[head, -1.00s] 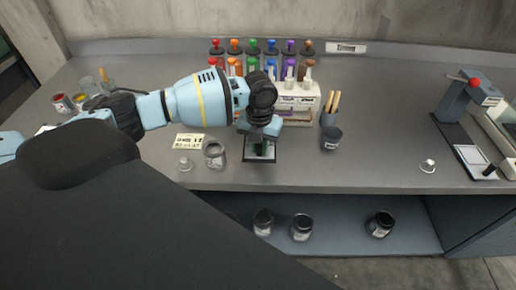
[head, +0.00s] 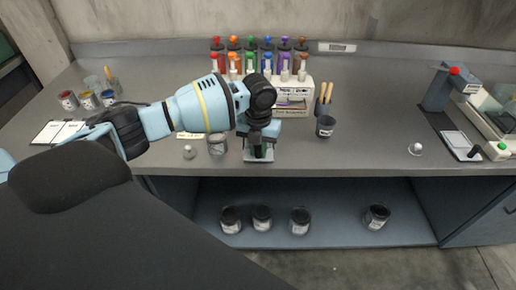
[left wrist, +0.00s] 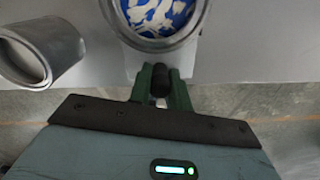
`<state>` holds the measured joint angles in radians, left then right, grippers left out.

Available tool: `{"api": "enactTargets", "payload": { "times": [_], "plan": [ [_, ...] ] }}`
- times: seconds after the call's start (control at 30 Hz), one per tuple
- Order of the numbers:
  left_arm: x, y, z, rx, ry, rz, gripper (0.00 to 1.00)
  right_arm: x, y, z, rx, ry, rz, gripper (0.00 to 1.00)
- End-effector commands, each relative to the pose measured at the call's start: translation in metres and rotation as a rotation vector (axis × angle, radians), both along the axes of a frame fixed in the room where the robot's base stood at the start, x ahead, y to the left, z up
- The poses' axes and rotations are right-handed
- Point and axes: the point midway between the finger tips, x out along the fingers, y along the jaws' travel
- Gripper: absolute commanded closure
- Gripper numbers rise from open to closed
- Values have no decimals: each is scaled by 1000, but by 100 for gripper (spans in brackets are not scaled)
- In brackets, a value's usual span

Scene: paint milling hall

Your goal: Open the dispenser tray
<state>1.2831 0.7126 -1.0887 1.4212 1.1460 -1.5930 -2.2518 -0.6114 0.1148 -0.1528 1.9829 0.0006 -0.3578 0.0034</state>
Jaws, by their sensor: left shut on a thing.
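The dispenser (head: 292,100) is a white box with rows of coloured bottles at the back of the bench. Its pale tray (head: 249,158) sticks out in front, near the bench's front edge. My left gripper (head: 259,151) is over the tray front. In the left wrist view its green fingers (left wrist: 161,88) are shut on a black knob (left wrist: 160,76) at the tray (left wrist: 131,62). A can with blue and white paint (left wrist: 158,14) stands on the tray, beyond the knob. My arm hides that can in the head view. My right gripper is not in view.
Several jars (head: 300,221) stand on the shelf below. Right-centre bench is mostly clear.

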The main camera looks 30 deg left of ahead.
Motion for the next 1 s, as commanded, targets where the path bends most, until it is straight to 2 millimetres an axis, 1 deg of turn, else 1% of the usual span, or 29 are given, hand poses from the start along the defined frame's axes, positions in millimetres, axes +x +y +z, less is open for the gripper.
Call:
{"api": "enactTargets", "payload": {
  "times": [0.17,0.2,0.37,0.6,0.7,0.77,1.0],
  "plan": [
    [0,0,0,-1,2,0,100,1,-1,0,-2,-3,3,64],
    [0,0,0,-1,2,0,79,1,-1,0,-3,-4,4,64],
    [0,0,0,-1,2,0,59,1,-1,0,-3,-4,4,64],
    [0,0,1,0,1,0,59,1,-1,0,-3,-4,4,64],
    [0,0,4,-1,0,0,59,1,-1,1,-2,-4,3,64],
    [1,0,10,0,-2,0,59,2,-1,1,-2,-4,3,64],
    [1,0,48,-2,-5,0,59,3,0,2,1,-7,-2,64]
  ]
}}
